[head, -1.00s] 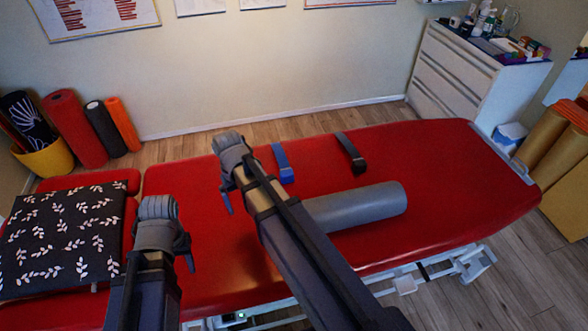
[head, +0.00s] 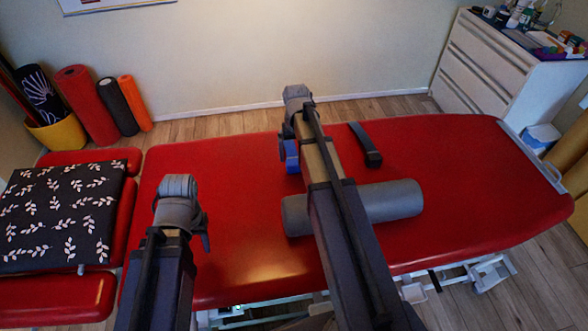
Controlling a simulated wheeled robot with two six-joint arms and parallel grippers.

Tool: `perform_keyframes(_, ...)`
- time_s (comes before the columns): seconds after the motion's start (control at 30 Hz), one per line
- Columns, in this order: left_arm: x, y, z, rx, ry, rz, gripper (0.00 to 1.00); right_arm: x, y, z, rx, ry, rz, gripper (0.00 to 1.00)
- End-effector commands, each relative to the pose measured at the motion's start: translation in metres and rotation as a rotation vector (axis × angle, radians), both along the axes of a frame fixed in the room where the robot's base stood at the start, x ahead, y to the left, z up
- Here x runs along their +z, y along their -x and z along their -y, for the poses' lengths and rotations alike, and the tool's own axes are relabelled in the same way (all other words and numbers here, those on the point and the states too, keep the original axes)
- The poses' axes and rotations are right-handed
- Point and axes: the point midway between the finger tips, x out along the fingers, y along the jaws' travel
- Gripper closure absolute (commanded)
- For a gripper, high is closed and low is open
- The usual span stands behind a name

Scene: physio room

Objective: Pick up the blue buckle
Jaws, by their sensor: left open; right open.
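The blue buckle (head: 291,155) lies on the red treatment table (head: 470,150), partly hidden behind my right gripper and arm. Its strap is mostly covered by them. My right gripper (head: 297,93) is open, over the far part of the table, just beyond the blue buckle in the picture. Whether it touches anything cannot be told. My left gripper (head: 178,187) is open and empty, over the left part of the table.
A black strap (head: 365,143) lies right of my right arm. A grey roller (head: 390,202) lies across the table, partly behind that arm. A leaf-patterned dark cushion (head: 62,215) covers the left end. The table's right half is clear.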

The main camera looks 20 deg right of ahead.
Motion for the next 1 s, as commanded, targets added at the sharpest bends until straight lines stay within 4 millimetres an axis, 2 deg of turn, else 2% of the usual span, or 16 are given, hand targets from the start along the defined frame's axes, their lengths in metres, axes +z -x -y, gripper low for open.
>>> perform_keyframes(0.27,-0.009,0.000,0.000,0.000,0.000,0.000,0.50,-0.009,-0.003,-0.001,0.001,0.000,0.000,0.00)
perform_keyframes(0.5,-0.039,0.000,0.000,-0.001,0.000,0.000,0.50,-0.039,-0.012,-0.003,0.000,0.000,0.000,0.00)
perform_keyframes(0.63,-0.052,0.000,0.000,-0.001,0.000,0.000,0.50,-0.052,-0.010,-0.003,0.000,0.000,0.000,0.00)
perform_keyframes(0.93,-0.052,0.000,0.000,-0.001,0.000,0.000,0.50,-0.052,-0.010,-0.003,0.000,0.000,0.000,0.00)
perform_keyframes(1.0,-0.052,0.000,0.000,-0.001,0.000,0.000,0.50,-0.052,-0.010,-0.003,0.000,0.000,0.000,0.08)
